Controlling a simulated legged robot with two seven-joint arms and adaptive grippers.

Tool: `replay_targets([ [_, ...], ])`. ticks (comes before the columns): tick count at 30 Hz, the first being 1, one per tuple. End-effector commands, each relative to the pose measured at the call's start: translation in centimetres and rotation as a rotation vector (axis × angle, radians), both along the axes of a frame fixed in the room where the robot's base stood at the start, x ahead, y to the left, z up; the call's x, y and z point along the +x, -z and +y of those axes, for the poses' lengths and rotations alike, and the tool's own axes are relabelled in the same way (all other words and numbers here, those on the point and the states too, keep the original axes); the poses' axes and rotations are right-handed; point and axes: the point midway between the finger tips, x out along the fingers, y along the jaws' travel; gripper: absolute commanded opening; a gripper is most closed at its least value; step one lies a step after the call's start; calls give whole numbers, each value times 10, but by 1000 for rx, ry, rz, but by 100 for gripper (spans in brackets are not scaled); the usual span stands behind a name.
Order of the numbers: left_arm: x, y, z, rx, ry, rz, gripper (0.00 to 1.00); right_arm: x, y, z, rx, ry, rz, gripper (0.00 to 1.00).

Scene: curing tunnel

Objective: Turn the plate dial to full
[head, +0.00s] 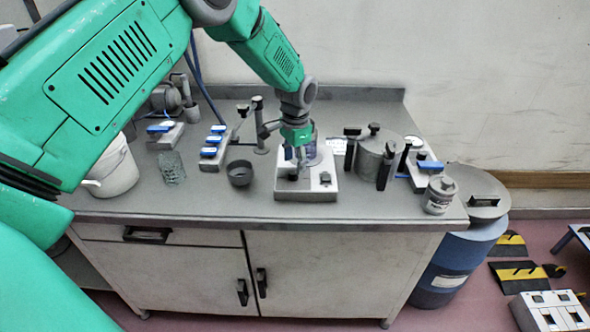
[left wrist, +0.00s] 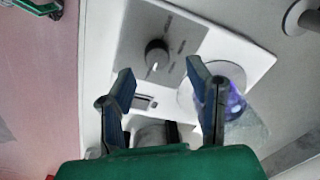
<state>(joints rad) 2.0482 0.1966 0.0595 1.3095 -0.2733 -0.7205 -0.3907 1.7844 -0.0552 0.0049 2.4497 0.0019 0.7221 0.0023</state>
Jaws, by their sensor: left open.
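The plate dial (left wrist: 156,53) is a black round knob with a white pointer mark, on the grey panel of a white hot plate (left wrist: 250,55). In the left wrist view the mark points toward the bottom of the picture. The hot plate (head: 308,196) stands near the front edge of the bench in the head view. My left gripper (left wrist: 160,78) is open, its two fingertips spread either side of the dial and apart from it. In the head view the left gripper (head: 299,164) hangs over the plate and hides part of it. My right gripper is not clearly seen.
A glass vessel with purple liquid (left wrist: 236,106) stands on the plate, close beside one finger. A dark bowl (head: 240,173) is left of the plate and a grey pot (head: 374,160) right. A white jar (head: 439,195) stands at the bench's right end.

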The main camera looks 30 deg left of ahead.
Motion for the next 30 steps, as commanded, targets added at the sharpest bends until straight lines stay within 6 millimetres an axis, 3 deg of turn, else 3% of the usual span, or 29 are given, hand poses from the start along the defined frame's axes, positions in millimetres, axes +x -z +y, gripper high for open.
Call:
replay_targets([
  [6,1,-48,-2,0,0,-3,46,0,0,0,0,0,0,40],
  [12,2,-74,-3,0,1,-1,46,0,0,0,0,0,0,40],
  [30,1,-80,-3,0,1,0,46,4,1,0,0,0,2,40],
])
